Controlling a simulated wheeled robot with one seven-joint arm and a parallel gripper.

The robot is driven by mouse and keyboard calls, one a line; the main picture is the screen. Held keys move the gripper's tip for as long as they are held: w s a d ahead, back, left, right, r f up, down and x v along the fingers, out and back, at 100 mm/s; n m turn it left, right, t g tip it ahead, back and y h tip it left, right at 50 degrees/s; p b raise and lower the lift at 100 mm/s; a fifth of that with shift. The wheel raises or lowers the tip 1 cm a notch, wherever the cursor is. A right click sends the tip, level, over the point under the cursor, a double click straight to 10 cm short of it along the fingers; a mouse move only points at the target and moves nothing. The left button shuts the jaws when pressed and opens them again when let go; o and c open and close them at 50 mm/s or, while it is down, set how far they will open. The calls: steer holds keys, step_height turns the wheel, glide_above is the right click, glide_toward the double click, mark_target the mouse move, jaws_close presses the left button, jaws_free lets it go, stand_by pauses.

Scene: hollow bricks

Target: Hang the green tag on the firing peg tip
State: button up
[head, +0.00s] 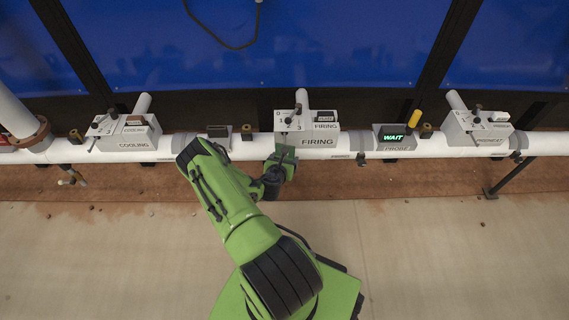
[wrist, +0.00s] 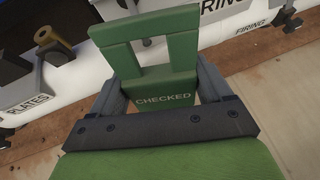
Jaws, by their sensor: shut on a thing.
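The green tag (wrist: 150,60) has a window-like opening in its upper part and the word CHECKED on its lower part. My gripper (wrist: 160,92) is shut on its lower part, with a grey finger on each side. In the head view the tag (head: 289,161) is at the front of the white pipe, just below the FIRING box (head: 318,141), with my gripper (head: 272,178) below it. A thin rod (head: 288,146) with a dark knob slants down from the box towards the tag. I cannot tell whether tag and rod touch, or which part is the peg tip.
The white pipe (head: 360,140) runs across the view. It carries a COOLING box (head: 138,136) at left, a PROBE box (head: 393,138) showing WAIT, and another lever box (head: 478,127) at right. A brass fitting (wrist: 46,38) is left of the tag. The floor in front is mostly clear.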

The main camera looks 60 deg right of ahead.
steer(key=shift+w+d+f+b, duration=0.3)
steer(key=shift+w+d, duration=0.15)
steer(key=shift+d, duration=0.4)
steer(key=shift+w+d+f+b, duration=0.25)
steer(key=shift+w+d, duration=0.15)
steer(key=shift+d, duration=0.4)
steer(key=shift+w+d+f+b, duration=0.3)
steer(key=shift+w+d, duration=0.15)
steer(key=shift+d, duration=0.4)
steer(key=o, duration=1)
steer(key=p+v, duration=0.3)
steer(key=v, duration=1.2)
steer(key=shift+a+r, duration=0.25)
steer(key=shift+a, duration=0.05)
